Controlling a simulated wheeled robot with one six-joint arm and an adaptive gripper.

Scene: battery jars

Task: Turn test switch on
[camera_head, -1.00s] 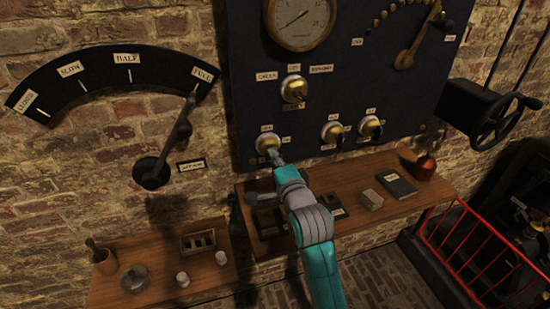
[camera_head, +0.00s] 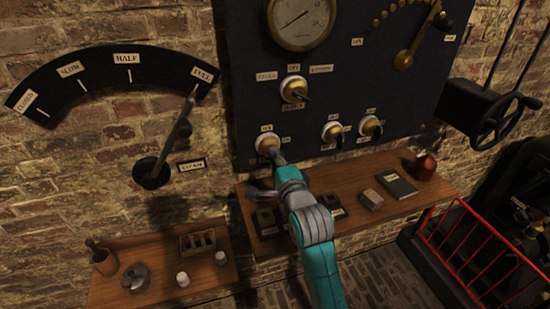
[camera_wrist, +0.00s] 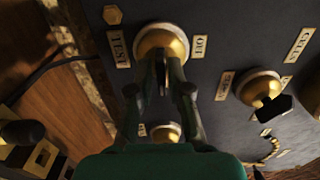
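The test switch (camera_head: 267,143) is a brass dome with a dark lever, low on the left of the dark panel. In the wrist view the test switch (camera_wrist: 163,42) lies between a TEST label (camera_wrist: 119,48) and an OFF label (camera_wrist: 199,47). My gripper (camera_head: 276,158) reaches up to it from below. In the wrist view my gripper (camera_wrist: 165,75) has its dark fingers on either side of the lever, close to it. Whether both fingers touch the lever is too dark to tell. The gripper partly hides the lever's end.
Another brass switch (camera_wrist: 260,88) sits beside it in the wrist view. More brass switches (camera_head: 332,132) and a gauge (camera_head: 302,20) are on the panel. A wooden shelf (camera_head: 440,185) with small items runs below. A red railing (camera_head: 465,250) stands at right.

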